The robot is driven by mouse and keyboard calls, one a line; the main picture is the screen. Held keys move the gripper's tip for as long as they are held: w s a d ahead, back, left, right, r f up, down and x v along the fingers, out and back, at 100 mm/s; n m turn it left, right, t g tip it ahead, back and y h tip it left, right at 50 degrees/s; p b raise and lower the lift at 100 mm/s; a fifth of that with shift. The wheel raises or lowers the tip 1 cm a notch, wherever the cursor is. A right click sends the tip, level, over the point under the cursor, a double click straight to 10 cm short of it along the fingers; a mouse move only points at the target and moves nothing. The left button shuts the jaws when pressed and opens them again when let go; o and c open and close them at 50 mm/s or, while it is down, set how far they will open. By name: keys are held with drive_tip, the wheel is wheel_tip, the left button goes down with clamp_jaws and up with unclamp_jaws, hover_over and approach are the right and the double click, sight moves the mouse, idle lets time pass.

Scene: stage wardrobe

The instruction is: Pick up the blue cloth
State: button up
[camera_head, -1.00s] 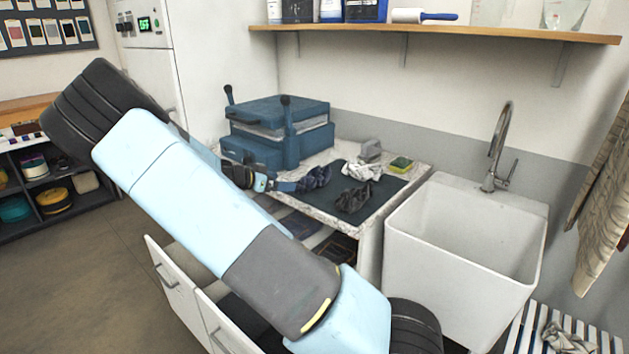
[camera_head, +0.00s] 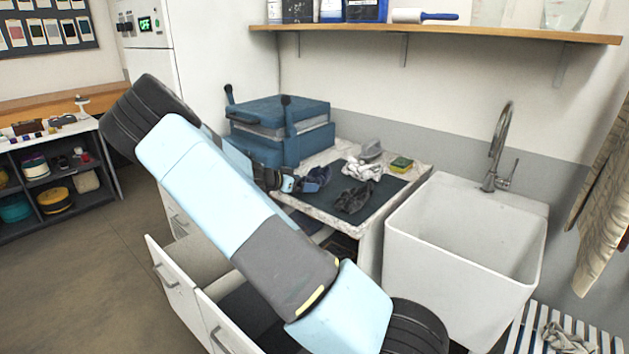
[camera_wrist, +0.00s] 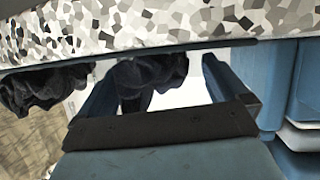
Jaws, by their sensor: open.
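The blue cloth (camera_head: 318,176) lies crumpled and dark on the counter near the left edge of a dark mat. My gripper (camera_head: 298,184) is low at its left side in the head view, with its jaws pointing at it. In the wrist view, my open gripper (camera_wrist: 160,88) has one finger on each side of the blue cloth (camera_wrist: 150,73), which shows between and beyond the fingertips. Whether the fingers touch the cloth cannot be told. The gripper's palm hides part of it.
A dark grey cloth (camera_head: 355,198) and a white cloth (camera_head: 362,170) lie close by on the mat (camera_head: 325,212). A sponge (camera_head: 401,164) is behind right. A blue press (camera_head: 278,130) stands behind. Open drawers (camera_head: 178,285) jut out below; a sink (camera_head: 462,250) is right.

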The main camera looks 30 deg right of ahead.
drive_tip(key=shift+c, duration=0.4)
drive_tip(key=c, duration=0.8)
drive_tip(key=shift+r, duration=0.1)
